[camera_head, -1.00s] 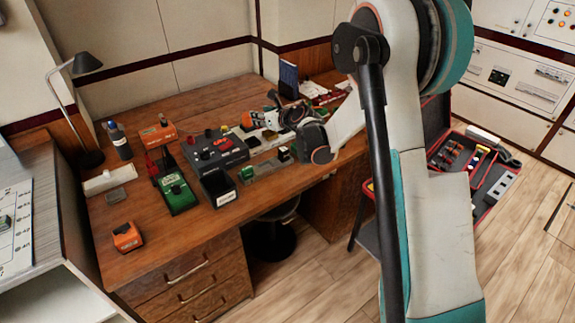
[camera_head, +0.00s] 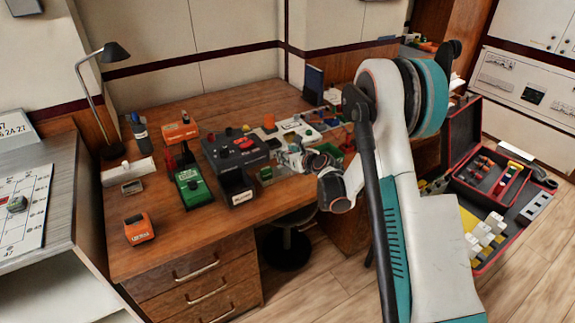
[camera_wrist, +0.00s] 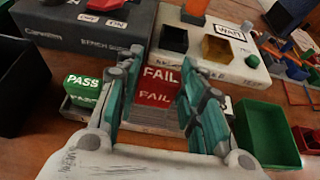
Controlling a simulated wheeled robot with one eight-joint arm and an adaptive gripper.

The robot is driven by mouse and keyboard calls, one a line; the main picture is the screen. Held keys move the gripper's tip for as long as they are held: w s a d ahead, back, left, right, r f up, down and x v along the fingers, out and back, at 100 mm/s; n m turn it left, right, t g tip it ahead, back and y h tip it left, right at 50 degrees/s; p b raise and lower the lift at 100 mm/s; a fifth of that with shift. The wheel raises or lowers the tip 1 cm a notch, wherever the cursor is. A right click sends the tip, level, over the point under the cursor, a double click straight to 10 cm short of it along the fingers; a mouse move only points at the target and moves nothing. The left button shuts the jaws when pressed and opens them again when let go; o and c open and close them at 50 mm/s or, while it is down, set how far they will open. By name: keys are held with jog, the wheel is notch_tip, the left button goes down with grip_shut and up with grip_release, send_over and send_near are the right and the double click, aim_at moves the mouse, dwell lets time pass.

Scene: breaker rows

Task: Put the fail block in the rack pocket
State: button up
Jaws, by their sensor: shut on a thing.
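The red fail block (camera_wrist: 160,86), marked FAIL, is between the fingers of my gripper (camera_wrist: 161,64) in the wrist view, and they are shut on it. A green PASS block (camera_wrist: 84,90) sits to its left on a low grey rack (camera_wrist: 72,112). The fail block is over or at the rack's line; I cannot tell whether it is seated, as the fingers and palm hide its base. In the head view my gripper (camera_head: 290,158) is low over the desk, beside the green block (camera_head: 265,173). The fail block is hidden there.
A dark bench box (camera_wrist: 85,40) stands behind on the left. A pale box (camera_wrist: 212,62) with a WAIT label and pockets is behind on the right. An empty green bin (camera_wrist: 262,135) is close on the right. A black bin (camera_head: 236,188) stands left of the rack.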

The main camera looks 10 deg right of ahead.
notch_tip(320, 180, down, 4)
jog(key=shift+r+b, duration=0.1)
jog(key=shift+b, duration=0.55)
jog(key=shift+r, duration=0.1)
